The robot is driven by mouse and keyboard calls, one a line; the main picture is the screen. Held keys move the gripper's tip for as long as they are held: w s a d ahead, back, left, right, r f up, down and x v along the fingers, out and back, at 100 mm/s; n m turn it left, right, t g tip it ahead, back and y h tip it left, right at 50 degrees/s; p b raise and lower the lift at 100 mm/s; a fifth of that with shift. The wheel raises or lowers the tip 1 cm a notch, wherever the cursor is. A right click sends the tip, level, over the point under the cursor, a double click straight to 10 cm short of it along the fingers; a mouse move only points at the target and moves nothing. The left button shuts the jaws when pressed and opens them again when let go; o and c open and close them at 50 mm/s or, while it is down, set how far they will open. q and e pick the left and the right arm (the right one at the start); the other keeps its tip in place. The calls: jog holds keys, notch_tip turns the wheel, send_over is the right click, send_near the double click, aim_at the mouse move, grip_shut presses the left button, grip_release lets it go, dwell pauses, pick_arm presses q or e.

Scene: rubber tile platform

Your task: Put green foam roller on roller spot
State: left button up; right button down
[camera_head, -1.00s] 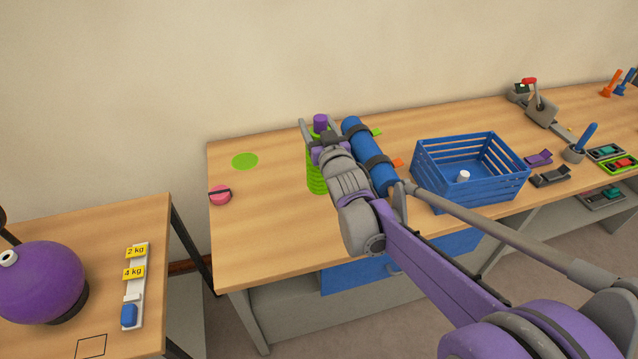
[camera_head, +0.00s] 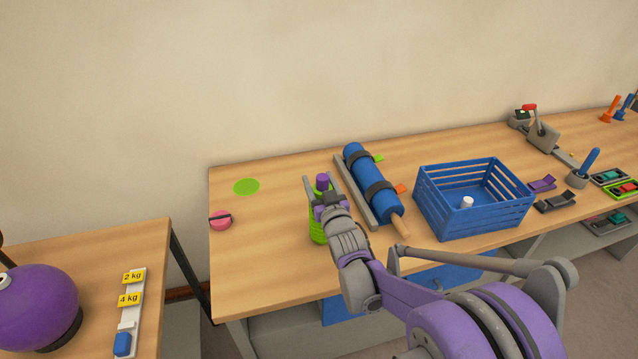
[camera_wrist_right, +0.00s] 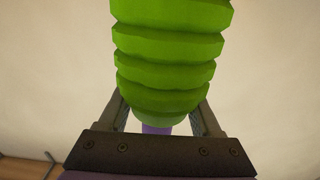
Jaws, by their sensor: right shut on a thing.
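The green foam roller (camera_head: 318,224) is ribbed, with a purple end (camera_head: 322,181) on top, and looks upright in the head view. My right gripper (camera_head: 322,194) is shut on it near its upper part. In the right wrist view the ribbed green body (camera_wrist_right: 168,60) fills the middle between the two fingers (camera_wrist_right: 160,118). The roller spot, a flat green disc (camera_head: 246,186), lies bare on the table, back left of the roller. I cannot tell whether the roller touches the table. My left gripper is not in view.
A pink roll (camera_head: 221,220) with a dark band lies at the table's left edge. A blue roller (camera_head: 372,183) on a grey stand and a blue crate (camera_head: 473,200) are to the right. A side table with a purple ball (camera_head: 38,305) stands front left.

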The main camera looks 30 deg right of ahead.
jog(key=shift+f, duration=0.15)
jog(key=c, duration=0.5)
grip_release()
jog(key=shift+f, duration=0.1)
jog(key=o, duration=0.4)
jog(key=shift+s, duration=0.1)
